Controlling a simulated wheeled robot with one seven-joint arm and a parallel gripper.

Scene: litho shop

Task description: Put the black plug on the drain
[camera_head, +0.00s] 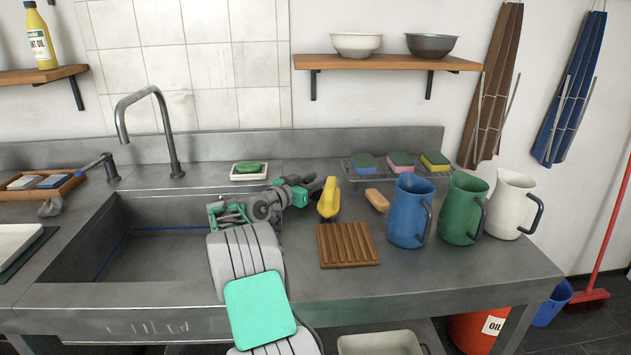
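The sink basin (165,250) is a grey metal trough set in the counter, with a thin blue line along its inner walls. I see no drain opening; the front rim and my arm hide part of the basin. I cannot make out a black plug anywhere.
A faucet (172,130) stands behind the basin. Right of it are a soap dish (249,176), a yellow object (328,198), a wooden rack (345,246), and blue (408,212), green (460,209) and white (508,205) jugs. A grey lump (52,207) lies left. The front-right counter is clear.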

